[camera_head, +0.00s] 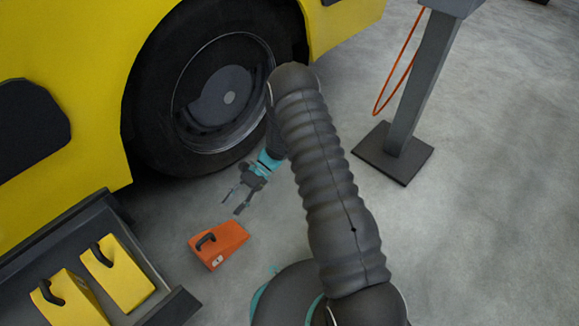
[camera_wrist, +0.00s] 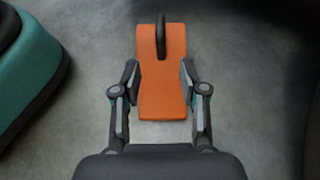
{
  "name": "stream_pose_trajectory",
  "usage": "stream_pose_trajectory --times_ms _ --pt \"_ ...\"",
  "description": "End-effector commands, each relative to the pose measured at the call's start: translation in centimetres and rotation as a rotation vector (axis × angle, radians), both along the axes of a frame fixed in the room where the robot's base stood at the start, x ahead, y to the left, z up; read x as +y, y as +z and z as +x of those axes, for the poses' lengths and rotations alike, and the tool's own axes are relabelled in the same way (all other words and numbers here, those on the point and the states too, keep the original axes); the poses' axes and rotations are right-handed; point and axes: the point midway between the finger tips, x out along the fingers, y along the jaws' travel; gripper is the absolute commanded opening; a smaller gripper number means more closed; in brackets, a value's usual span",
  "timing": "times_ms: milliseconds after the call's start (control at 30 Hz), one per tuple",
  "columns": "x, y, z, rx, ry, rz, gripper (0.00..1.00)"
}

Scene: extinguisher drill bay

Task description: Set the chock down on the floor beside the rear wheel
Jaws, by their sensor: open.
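The orange chock (camera_head: 222,247) with a black handle sits on the floor, a little out from the large black wheel (camera_head: 157,110) of the yellow vehicle. My gripper (camera_head: 233,203) is open and empty, between the wheel and the chock in the head view, with a visible gap to the chock. In the wrist view the chock (camera_wrist: 161,100) lies lengthwise between the two open fingers (camera_wrist: 159,70), its handle end beyond the fingertips. No grip on it shows. Part of the wheel's right side is hidden behind my arm.
Two yellow chocks (camera_head: 118,275) with black handles stand in a dark tray (camera_head: 178,308) at lower left. A grey post (camera_head: 415,90) on a square base, with an orange loop, stands at right. The grey floor around the post is mostly clear.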

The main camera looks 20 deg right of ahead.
Motion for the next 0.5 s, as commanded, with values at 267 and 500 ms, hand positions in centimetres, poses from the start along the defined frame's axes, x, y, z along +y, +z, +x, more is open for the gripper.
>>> stream_pose_trajectory --times_ms 267,500 --pt "-1.6 7.9 0.8 -0.181 0.093 -0.056 0.43" --pt "-3.9 15.9 -0.1 -0.387 0.201 -0.136 0.43"
